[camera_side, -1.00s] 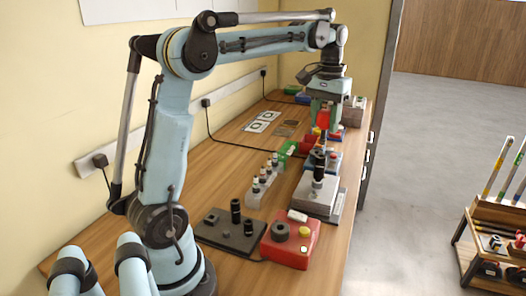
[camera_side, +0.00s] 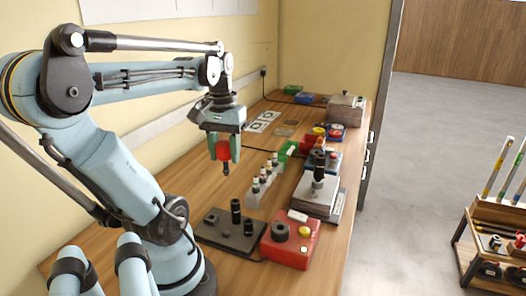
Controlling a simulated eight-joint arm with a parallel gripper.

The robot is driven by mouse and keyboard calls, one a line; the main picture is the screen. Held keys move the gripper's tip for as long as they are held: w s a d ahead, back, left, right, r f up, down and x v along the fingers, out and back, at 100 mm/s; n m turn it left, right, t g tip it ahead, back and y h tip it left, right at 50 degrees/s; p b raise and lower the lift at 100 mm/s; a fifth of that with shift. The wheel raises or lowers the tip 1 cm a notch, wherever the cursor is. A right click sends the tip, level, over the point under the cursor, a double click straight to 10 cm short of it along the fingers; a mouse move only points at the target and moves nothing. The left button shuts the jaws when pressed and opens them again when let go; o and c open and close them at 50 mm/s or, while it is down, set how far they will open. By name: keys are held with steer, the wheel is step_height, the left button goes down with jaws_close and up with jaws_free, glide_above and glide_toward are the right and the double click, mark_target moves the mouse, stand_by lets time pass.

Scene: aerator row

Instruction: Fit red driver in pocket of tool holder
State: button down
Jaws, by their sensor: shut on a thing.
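My gripper (camera_side: 222,154) is shut on the red driver (camera_side: 222,150). The driver hangs upright with its red handle between the fingers and a thin dark shaft below, held in the air above the left part of the bench.
A pale rack of small vials (camera_side: 258,194) stands right of the driver. A red box (camera_side: 290,252) with a dark ring and yellow button is at the front. A grey stand (camera_side: 314,194) with a black cylinder is beyond it. Bare wood (camera_side: 197,180) lies left of the vials.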

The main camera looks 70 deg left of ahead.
steer(key=shift+n, duration=0.7)
steer(key=shift+s+d+f, duration=0.35)
steer(key=shift+s+f, duration=0.5)
steer(key=shift+f, duration=0.65)
steer(key=shift+s+d+f, duration=0.3)
steer(key=shift+s+f, duration=0.6)
steer(key=shift+f, duration=0.6)
steer(key=shift+s+d+f, duration=0.35)
steer(key=shift+s+f, duration=0.5)
steer(key=shift+f, duration=0.65)
steer(key=shift+f, duration=0.45)
steer(key=shift+f, duration=0.35)
steer(key=shift+f, duration=0.25)
steer(key=c, duration=0.5)
jaws_free()
step_height(320, 180, up, 7)
